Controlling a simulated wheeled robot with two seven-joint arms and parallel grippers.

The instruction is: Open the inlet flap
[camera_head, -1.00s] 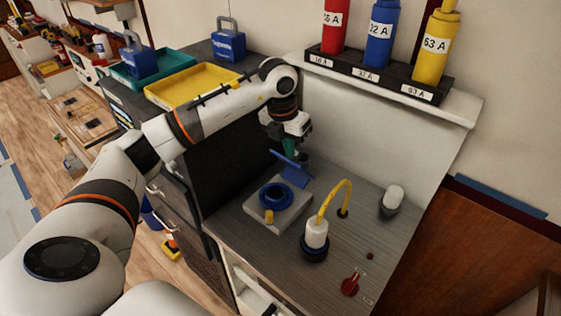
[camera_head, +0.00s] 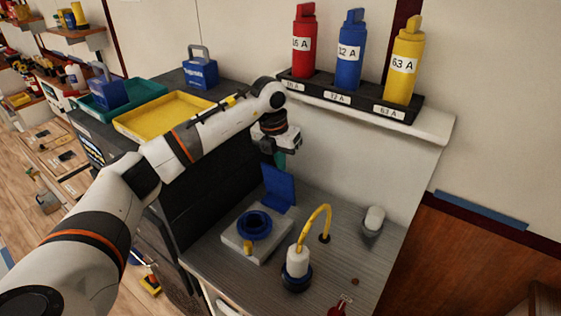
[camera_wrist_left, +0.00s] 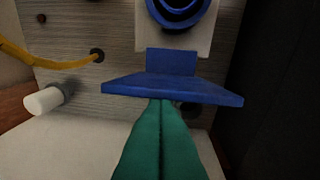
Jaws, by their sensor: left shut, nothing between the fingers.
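The blue inlet flap (camera_head: 278,188) stands raised, close to upright, at the back edge of the inlet. The inlet is a blue ring (camera_head: 254,226) on a light grey square plate (camera_head: 232,242) on the worktop. My left gripper (camera_head: 279,160) is just behind and above the flap, its green fingers partly hidden there. In the left wrist view the green fingers (camera_wrist_left: 161,112) are together, with their tips at the flap's edge (camera_wrist_left: 172,91); I cannot tell whether they touch. My right gripper is in neither current view.
A white plug with a yellow cable (camera_head: 297,262) stands right of the inlet. A grey-white cylinder (camera_head: 373,222) is farther right. A shelf above holds red, blue and yellow breakers (camera_head: 349,55). A yellow tray (camera_head: 165,115) lies on the dark cabinet at left.

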